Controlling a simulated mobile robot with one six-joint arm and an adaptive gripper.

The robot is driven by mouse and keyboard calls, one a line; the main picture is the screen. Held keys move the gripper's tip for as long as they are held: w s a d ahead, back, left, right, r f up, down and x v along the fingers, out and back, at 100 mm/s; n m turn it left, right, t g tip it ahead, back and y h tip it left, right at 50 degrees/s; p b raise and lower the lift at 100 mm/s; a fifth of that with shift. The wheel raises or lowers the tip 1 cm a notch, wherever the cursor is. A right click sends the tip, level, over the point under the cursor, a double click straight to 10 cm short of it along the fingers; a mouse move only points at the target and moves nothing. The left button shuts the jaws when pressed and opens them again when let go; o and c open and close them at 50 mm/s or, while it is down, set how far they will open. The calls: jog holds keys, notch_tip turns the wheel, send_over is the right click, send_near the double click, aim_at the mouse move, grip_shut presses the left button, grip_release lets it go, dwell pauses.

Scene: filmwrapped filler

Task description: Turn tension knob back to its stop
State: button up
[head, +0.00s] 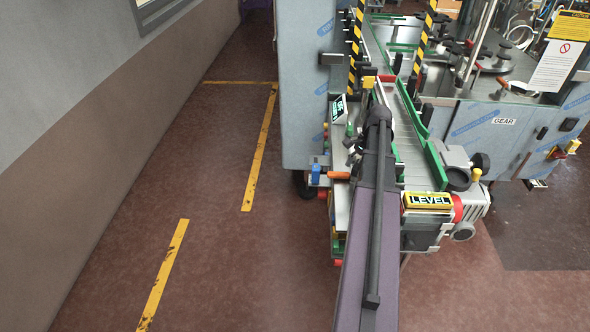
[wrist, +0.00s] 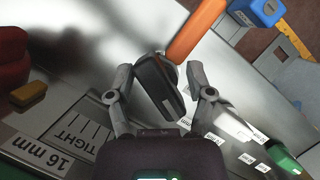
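A dark, elongated knob (wrist: 157,84) with a lighter rim shows in the middle of the wrist view, above a metal plate. The finger pads of my gripper (wrist: 158,72) stand on either side of it, with a gap visible at the left; contact at the right is unclear. My gripper looks open around the knob. A scale plate marked TIGHT (wrist: 74,135) with several lines lies at the lower left. In the head view, my gripper (head: 354,148) is small and dark beside the conveyor, and I cannot make out the knob there.
An orange handle (wrist: 197,28) and a blue block (wrist: 258,11) lie just beyond the knob. A red part (wrist: 12,58) is at the left. The conveyor (head: 408,140) with green rails runs right of my arm. Open floor (head: 220,250) lies to the left.

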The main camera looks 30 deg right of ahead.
jog(key=m+t, duration=0.1)
jog(key=m, duration=0.2)
jog(key=shift+w, duration=0.15)
jog(key=m+t, duration=0.1)
jog(key=m, duration=0.3)
jog(key=shift+w+t+h, duration=0.15)
jog(key=shift+t+h, duration=0.25)
jog(key=shift+d+r+m+p, duration=0.15)
jog(key=shift+d+r+p, duration=0.05)
jog(key=shift+r+p, duration=0.25)
jog(key=shift+d+r+m+p, duration=0.15)
jog(key=shift+r+p, duration=0.3)
jog(key=p+v, duration=1.1)
jog(key=v, duration=0.1)
jog(key=w+a+f+n+b, duration=0.2)
jog(key=a+n, duration=0.2)
jog(key=a, duration=0.4)
jog(key=w+a+f+n+g+h+b, duration=0.1)
jog(key=w+a+f+n+b, duration=0.1)
jog(key=a, duration=0.6)
jog(key=w+a+f+n+g+b, duration=0.1)
jog(key=w+a+f+n+b, duration=0.2)
jog(key=a+n, duration=0.3)
jog(key=w+a+f, duration=0.1)
jog(key=a, duration=0.1)
jog(key=shift+a+h, duration=0.3)
jog(key=shift+a, duration=0.05)
jog(key=shift+f, duration=0.15)
